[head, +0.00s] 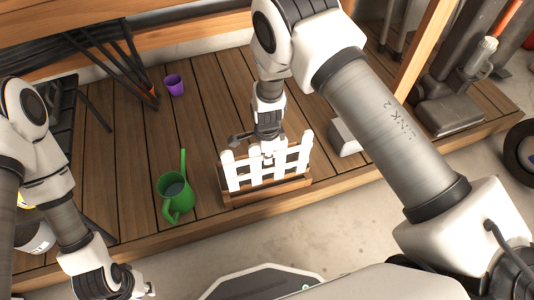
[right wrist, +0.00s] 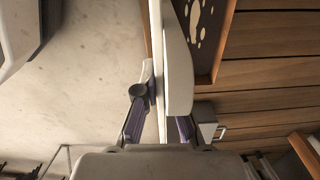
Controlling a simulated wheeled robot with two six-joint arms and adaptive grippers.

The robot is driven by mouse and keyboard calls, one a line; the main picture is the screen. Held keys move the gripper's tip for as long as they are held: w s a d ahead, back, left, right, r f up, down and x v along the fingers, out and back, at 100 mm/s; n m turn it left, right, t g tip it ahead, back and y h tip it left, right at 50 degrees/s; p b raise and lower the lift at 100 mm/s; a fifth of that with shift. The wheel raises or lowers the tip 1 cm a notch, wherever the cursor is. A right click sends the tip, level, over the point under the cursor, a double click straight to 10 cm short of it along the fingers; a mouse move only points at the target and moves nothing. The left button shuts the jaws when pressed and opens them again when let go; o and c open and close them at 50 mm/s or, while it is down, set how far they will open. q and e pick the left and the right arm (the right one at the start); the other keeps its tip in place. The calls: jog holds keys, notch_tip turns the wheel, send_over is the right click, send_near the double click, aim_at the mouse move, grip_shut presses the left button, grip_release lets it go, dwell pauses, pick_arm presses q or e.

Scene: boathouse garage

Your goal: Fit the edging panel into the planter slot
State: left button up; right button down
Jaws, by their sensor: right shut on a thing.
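The edging panel (head: 284,162) is a white picket fence, standing roughly upright at the wooden planter (head: 268,196) on the deck. My right gripper (head: 268,158) reaches down from above and is shut on the panel's middle. In the right wrist view the panel (right wrist: 178,65) runs between the two fingers (right wrist: 162,118), beside the planter's wooden rim (right wrist: 228,45) and dark inside. The slot is hidden, and I cannot tell whether the panel's lower edge is in it. My left gripper (head: 138,287) is low at the left, away from the planter; its fingers are unclear.
A green watering can (head: 175,198) stands just left of the planter. A purple cup (head: 174,85) stands further back. A white bucket (head: 35,236) is at the far left. A grey box (head: 343,137) is right of the planter. Deck boards between them are clear.

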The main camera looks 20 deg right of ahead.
aim_at(267, 170)
jog(key=shift+f+b, duration=3.05)
jog(key=shift+f, duration=1.35)
jog(key=c, duration=1.2)
grip_release()
jog(key=shift+r, duration=0.1)
notch_tip(267, 170, up, 12)
jog(key=shift+f, duration=0.1)
